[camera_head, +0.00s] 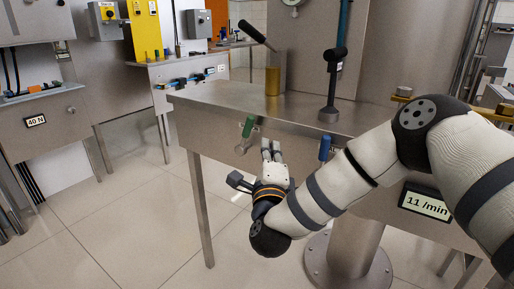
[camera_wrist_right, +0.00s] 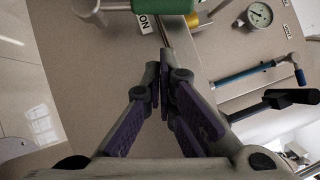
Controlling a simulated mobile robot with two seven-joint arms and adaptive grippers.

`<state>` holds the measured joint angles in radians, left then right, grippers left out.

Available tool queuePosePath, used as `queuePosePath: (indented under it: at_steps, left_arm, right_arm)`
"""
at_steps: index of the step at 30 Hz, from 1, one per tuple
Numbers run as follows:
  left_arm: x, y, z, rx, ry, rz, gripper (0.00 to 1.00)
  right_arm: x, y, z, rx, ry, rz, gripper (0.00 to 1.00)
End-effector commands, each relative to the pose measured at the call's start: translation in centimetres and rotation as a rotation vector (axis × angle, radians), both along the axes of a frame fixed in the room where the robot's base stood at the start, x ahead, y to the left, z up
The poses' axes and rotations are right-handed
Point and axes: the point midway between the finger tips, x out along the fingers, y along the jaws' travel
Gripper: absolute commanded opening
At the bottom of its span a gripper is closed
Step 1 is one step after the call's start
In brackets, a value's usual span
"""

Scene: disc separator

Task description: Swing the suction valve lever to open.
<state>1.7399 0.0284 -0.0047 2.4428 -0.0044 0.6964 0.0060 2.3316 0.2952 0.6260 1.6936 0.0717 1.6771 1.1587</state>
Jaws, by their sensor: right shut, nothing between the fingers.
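A small lever with a green handle (camera_head: 248,127) sits at the front edge of the steel table. A similar lever with a blue handle (camera_head: 325,148) hangs further right on the same front. No readable label in view names either one as the suction valve. My right gripper (camera_head: 271,146) is just below and right of the green handle, apart from it, with its fingers shut and empty. In the right wrist view the green handle (camera_wrist_right: 163,5) lies past the fingertips (camera_wrist_right: 162,68), cut by the top edge. My left gripper is not in view.
On the table (camera_head: 220,98) stand a brass cylinder (camera_head: 272,82), a slanted black-gripped lever (camera_head: 256,35) and an upright black-handled post (camera_head: 331,85). A display (camera_head: 425,202) reads "11 /min". A small label (camera_wrist_right: 143,22) is beside the green handle. Open floor lies left of my gripper.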

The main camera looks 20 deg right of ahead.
Motion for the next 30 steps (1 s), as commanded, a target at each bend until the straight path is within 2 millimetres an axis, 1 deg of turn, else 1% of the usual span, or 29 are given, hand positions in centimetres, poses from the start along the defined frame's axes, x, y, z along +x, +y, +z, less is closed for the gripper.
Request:
queuePosePath:
  at_steps: [1, 3, 6, 10, 18, 20, 24, 25, 27, 30]
  left_arm:
    - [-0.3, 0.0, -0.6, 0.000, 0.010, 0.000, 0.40]
    - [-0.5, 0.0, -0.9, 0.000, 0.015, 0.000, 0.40]
    - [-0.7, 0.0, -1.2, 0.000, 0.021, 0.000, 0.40]
    - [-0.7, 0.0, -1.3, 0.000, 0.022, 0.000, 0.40]
    - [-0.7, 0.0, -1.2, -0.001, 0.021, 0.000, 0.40]
    - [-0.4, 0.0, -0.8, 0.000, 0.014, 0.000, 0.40]
    - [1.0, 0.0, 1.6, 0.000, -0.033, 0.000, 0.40]
    - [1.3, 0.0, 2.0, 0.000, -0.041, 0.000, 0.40]
    - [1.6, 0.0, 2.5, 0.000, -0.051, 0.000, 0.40]
    - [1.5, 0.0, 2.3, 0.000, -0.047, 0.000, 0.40]
  right_arm:
    - [0.8, 0.6, -0.1, 0.000, 0.000, 0.002, 0.00]
    - [1.6, 1.1, 0.4, 0.001, 0.000, 0.003, 0.00]
    - [2.5, 1.5, 0.8, 0.000, 0.001, 0.001, 0.00]
    - [3.0, 1.7, 1.2, 0.000, -0.001, 0.002, 0.00]
    - [3.0, 1.8, 1.4, -0.001, 0.000, 0.002, 0.00]
    - [3.1, 1.8, 1.8, -0.013, 0.014, 0.002, 0.00]
    - [3.9, 2.5, 4.1, -0.105, 0.122, 0.001, 0.00]
    - [4.1, 2.6, 4.3, -0.127, 0.149, 0.001, 0.00]
    - [4.5, 2.9, 4.3, -0.156, 0.189, 0.002, 0.00]
    - [4.7, 3.0, 3.7, -0.157, 0.198, 0.001, 0.00]
